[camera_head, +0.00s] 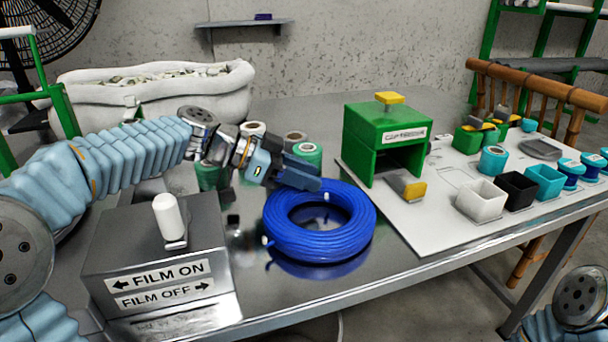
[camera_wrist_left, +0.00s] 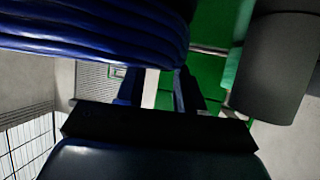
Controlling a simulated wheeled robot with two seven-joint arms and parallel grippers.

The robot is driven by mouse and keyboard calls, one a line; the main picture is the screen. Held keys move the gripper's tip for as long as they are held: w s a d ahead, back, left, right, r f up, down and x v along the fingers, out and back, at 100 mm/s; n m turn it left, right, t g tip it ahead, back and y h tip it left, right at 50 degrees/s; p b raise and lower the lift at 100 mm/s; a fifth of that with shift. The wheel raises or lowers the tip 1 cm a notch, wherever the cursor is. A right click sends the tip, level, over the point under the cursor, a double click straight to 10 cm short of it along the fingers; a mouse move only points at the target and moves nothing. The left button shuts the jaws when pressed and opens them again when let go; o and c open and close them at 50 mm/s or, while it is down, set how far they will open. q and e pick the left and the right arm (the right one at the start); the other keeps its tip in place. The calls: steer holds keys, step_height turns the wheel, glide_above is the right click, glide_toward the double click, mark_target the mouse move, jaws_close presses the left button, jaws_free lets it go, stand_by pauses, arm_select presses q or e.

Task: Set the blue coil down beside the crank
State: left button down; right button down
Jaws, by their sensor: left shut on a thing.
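The blue coil (camera_head: 320,246) is in the middle of the head view, lying flat and level over the shiny metal table. A reflection shows just under it; I cannot tell whether it touches the table. My left gripper (camera_head: 303,180) is shut on the coil's far rim. The coil (camera_wrist_left: 90,35) also fills the top left of the left wrist view, beside the gripper fingers (camera_wrist_left: 160,92). A white upright handle (camera_head: 168,217), which may be the crank, stands on a metal box (camera_head: 205,235) left of the coil. My right gripper is not in view.
A green press (camera_head: 375,128) with a yellow knob stands right of the coil on a white board (camera_head: 440,235). Green and white rolls (camera_head: 307,152) stand behind the coil. Small bins (camera_head: 480,200) line the board's right. Bare table (camera_head: 340,285) shows in front of the coil.

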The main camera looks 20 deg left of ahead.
arm_select(q)
steer(key=c, duration=0.7)
jaws_free()
steer(key=shift+r, duration=0.1)
steer(key=v, duration=1.2)
